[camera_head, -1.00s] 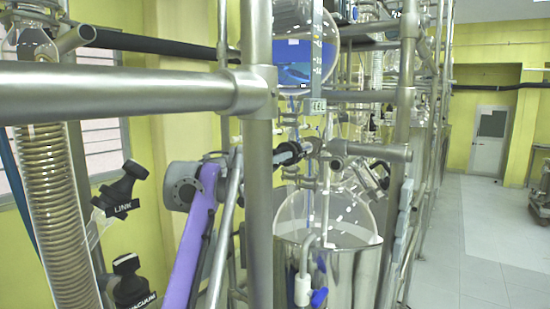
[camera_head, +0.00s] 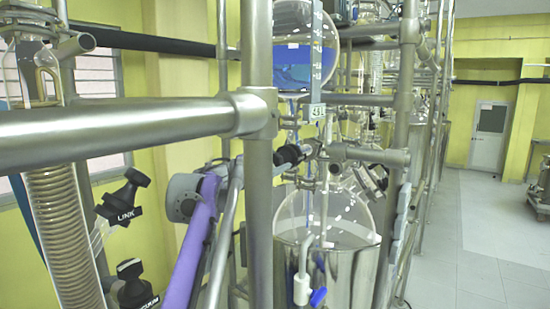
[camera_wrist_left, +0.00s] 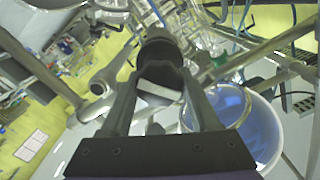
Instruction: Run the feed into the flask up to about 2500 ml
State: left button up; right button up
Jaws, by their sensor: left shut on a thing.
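The round glass feed vessel (camera_head: 305,78) with blue liquid hangs high in the middle of the head view, a scale strip (camera_head: 317,50) on its front. Below it the clear glass flask (camera_head: 345,215) sits in a steel bath (camera_head: 345,275); I see no clear liquid level in it. My left gripper (camera_head: 300,152) reaches from behind the metal post to the glass line between them. In the left wrist view its fingers (camera_wrist_left: 162,95) are shut on a dark valve knob (camera_wrist_left: 160,52). The knob is mostly hidden in the head view. My right gripper is out of view.
A thick steel crossbar (camera_head: 120,128) and upright post (camera_head: 258,200) stand close in front of my left arm. Black LINK (camera_head: 122,212) and VACUUM (camera_head: 132,285) knobs and a coiled condenser (camera_head: 62,220) are at the left. The floor aisle (camera_head: 475,250) at the right is clear.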

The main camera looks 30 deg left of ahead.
pick_arm(q)
jog(key=m+p, duration=0.1)
jog(key=m, duration=0.3)
jog(key=shift+r+m, duration=0.1)
jog(key=shift+m, duration=0.2)
jog(key=m+p, duration=0.1)
jog(key=m, duration=0.3)
jog(key=shift+d+m, duration=0.1)
jog(key=shift+m, duration=0.3)
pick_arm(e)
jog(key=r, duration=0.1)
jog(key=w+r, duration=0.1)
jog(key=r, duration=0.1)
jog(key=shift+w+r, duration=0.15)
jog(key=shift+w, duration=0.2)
pick_arm(q)
jog(key=shift+f, duration=0.2)
jog(key=o, duration=1.4)
jog(key=shift+s, duration=0.1)
